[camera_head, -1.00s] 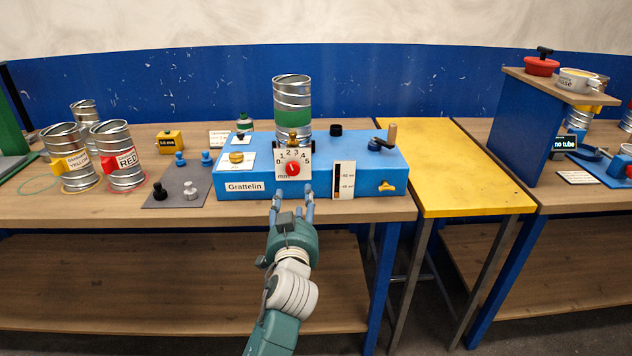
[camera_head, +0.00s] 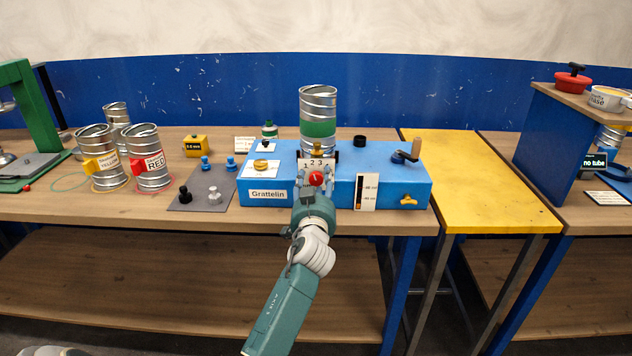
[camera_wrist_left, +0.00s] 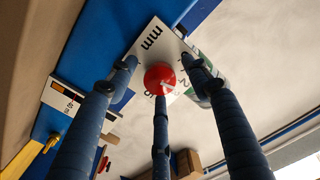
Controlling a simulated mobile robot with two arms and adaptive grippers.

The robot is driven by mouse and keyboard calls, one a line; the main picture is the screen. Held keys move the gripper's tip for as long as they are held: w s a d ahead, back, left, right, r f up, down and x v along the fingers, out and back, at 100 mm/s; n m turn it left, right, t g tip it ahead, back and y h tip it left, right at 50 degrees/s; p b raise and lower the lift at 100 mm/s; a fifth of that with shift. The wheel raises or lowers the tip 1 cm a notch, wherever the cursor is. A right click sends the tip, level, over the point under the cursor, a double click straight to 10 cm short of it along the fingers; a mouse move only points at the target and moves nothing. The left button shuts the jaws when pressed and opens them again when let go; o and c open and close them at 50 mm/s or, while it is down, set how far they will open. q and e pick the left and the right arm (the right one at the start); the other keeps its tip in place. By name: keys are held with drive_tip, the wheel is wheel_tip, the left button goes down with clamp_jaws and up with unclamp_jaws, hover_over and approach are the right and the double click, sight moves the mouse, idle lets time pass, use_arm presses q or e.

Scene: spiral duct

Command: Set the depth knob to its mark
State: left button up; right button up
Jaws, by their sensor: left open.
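The depth knob (camera_head: 316,179) is red with a white pointer. It sits on a white dial plate (camera_head: 303,165) marked with numbers and "mm", on the front of the blue Grattelin box (camera_head: 394,190). My left gripper (camera_head: 316,187) is open, its fingers spread around the knob. In the left wrist view the three fingers (camera_wrist_left: 158,74) surround the red knob (camera_wrist_left: 160,76); I cannot tell whether they touch it. The fingers and hand hide the lower dial and some numbers. The pointer's exact reading is unclear. My right gripper is not in view.
A metal spiral tube (camera_head: 318,105) with a green band stands behind the dial. A crank (camera_head: 407,155) and yellow knob (camera_head: 408,201) are at the box's right. A grey mat (camera_head: 205,190) with small knobs lies left. The yellow table (camera_head: 490,190) is clear.

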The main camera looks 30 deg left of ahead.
use_arm(q)
drive_tip(key=shift+c, duration=0.3)
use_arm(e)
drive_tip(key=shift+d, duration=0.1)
use_arm(q)
drive_tip(key=c, duration=1.1)
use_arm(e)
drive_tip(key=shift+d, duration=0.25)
use_arm(q)
drive_tip(key=shift+m, duration=0.3)
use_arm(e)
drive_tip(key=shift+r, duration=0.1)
use_arm(q)
drive_tip(key=m+p, duration=0.1)
drive_tip(key=m, duration=0.3)
drive_tip(key=shift+m, duration=0.3)
drive_tip(key=shift+m+p, duration=0.3)
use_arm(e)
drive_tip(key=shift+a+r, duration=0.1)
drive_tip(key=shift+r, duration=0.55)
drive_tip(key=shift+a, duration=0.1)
